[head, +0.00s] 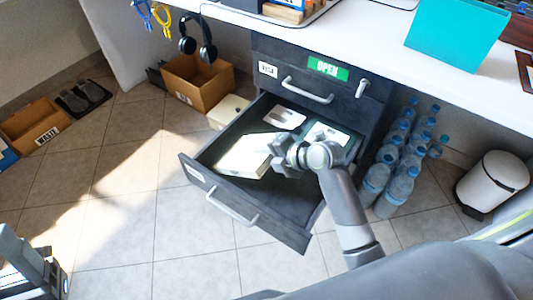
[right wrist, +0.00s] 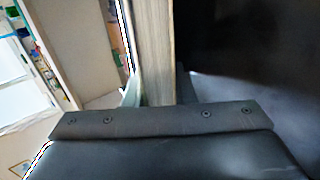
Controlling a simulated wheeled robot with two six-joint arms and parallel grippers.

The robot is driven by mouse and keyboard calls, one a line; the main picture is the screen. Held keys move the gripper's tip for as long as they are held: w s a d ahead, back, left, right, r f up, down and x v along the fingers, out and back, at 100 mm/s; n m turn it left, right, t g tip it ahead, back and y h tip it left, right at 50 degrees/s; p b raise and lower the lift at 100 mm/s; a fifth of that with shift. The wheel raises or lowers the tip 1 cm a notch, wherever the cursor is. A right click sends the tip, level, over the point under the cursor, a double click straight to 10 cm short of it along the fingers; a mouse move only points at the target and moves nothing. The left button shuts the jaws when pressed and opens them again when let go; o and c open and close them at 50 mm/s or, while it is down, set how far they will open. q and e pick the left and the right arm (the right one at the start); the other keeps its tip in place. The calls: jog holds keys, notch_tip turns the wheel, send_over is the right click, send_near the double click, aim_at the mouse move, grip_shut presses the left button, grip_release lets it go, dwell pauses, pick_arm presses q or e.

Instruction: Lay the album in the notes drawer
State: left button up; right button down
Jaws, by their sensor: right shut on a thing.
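A dark grey drawer (head: 279,237) stands pulled out below a closed one; its front label is too small to read. A pale, thick book, which looks like the album (head: 243,157), is low inside the drawer. My right gripper (head: 278,150) is over the drawer and shut on the album's right end. In the right wrist view the album's page edges (right wrist: 156,50) rise beyond the gripper's dark edge. I cannot tell whether the album touches the drawer floor. A grey part at the lower left, seemingly my left gripper (head: 35,268), is cut off by the picture edge.
Other flat items, one pale (head: 285,117) and one teal and white (head: 327,135), lie at the drawer's back. A closed drawer with a green OPEN sign (head: 327,69) is above. Bottles (head: 398,165) crowd the right side; a cardboard box (head: 198,83) stands left.

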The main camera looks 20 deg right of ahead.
jog(key=c, duration=1.1)
grip_release()
jog(key=shift+s+d, duration=0.1)
